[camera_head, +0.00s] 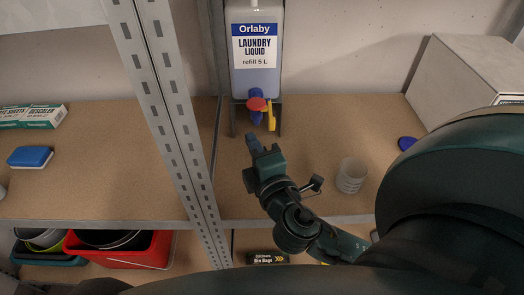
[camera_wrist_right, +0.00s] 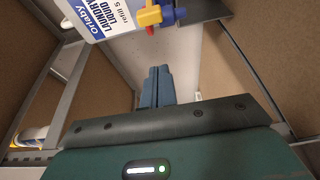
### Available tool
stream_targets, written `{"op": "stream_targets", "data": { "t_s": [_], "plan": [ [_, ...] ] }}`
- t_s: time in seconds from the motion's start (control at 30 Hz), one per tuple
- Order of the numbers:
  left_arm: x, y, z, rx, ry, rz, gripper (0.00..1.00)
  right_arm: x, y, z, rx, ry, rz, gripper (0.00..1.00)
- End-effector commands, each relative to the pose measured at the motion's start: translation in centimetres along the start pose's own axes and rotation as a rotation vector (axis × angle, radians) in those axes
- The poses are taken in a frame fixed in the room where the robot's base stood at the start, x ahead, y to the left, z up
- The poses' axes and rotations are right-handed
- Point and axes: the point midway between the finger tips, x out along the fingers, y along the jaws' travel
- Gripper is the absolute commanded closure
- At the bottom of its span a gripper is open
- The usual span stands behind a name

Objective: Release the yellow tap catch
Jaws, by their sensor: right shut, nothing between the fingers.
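A laundry liquid container (camera_head: 256,75) stands on a raised stand above the shelf. Its tap has a blue body (camera_head: 256,118), a red part (camera_head: 257,104) in front and a yellow catch (camera_head: 271,116) hanging on the right side. My right gripper (camera_head: 252,140) is shut and empty, just below the tap and slightly left of the catch, apart from it. In the right wrist view, the closed fingers (camera_wrist_right: 157,85) point up toward the tap, and the yellow catch (camera_wrist_right: 149,16) shows beyond their tips near the top edge. My left gripper is out of view.
A blue cap (camera_head: 407,144) and a large grey box (camera_head: 465,80) are further right. A perforated metal post (camera_head: 165,110) rises to the left. The shelf around the stand is mostly clear.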

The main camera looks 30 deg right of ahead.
Motion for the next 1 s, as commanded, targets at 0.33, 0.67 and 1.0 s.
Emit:
{"op": "stream_targets", "data": {
  "t_s": [0.33, 0.67, 1.0],
  "plan": [
    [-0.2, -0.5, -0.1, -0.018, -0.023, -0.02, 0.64, 3.7, -0.1, 1.4, -0.005, 0.0, -0.004, 1.0],
    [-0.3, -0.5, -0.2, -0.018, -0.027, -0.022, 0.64, 2.8, -0.1, 3.8, -0.001, 0.0, -0.003, 1.0],
    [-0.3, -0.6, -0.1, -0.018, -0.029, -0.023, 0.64, 2.8, -0.1, 3.8, 0.001, 0.001, -0.002, 1.0]
  ]
}}
